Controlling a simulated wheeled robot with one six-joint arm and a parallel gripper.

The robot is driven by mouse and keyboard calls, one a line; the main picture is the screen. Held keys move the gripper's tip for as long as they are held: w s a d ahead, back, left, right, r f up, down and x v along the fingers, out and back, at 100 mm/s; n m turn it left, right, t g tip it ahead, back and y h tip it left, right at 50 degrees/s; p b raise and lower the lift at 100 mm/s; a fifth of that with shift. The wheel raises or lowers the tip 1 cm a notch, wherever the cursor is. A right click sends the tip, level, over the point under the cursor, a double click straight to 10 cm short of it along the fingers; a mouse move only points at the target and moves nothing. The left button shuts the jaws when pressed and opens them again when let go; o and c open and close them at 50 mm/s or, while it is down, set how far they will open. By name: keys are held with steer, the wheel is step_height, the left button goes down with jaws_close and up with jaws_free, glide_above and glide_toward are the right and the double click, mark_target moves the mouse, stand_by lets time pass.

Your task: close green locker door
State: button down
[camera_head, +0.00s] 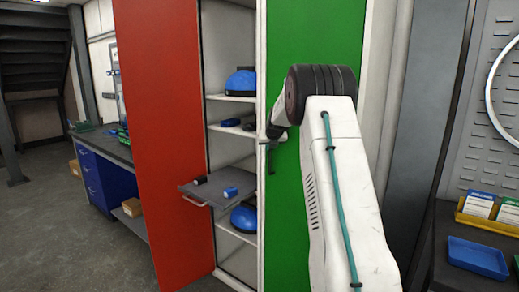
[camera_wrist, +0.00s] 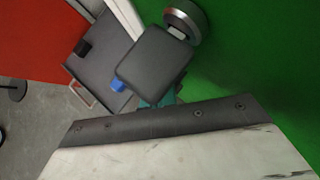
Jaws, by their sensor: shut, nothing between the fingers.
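The green locker door (camera_head: 285,205) stands upright behind my arm in the head view, just right of the pale locker frame. It looks flush or nearly flush with the frame; my arm hides part of it, so I cannot tell whether a small gap is left. The green surface also fills the right of the wrist view (camera_wrist: 265,70). My gripper (camera_head: 270,155) is small and dark at the left edge of the green door, beside the frame. It is shut and empty. I cannot tell whether it touches the door.
A red door (camera_head: 160,140) stands wide open at left. Beside it, open shelves hold blue helmets (camera_head: 241,82), and a grey tray (camera_head: 215,203) sticks out with small items. Grey floor is free at far left.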

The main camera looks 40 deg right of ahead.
steer(key=shift+w+d+r, duration=0.15)
steer(key=shift+d, duration=0.3)
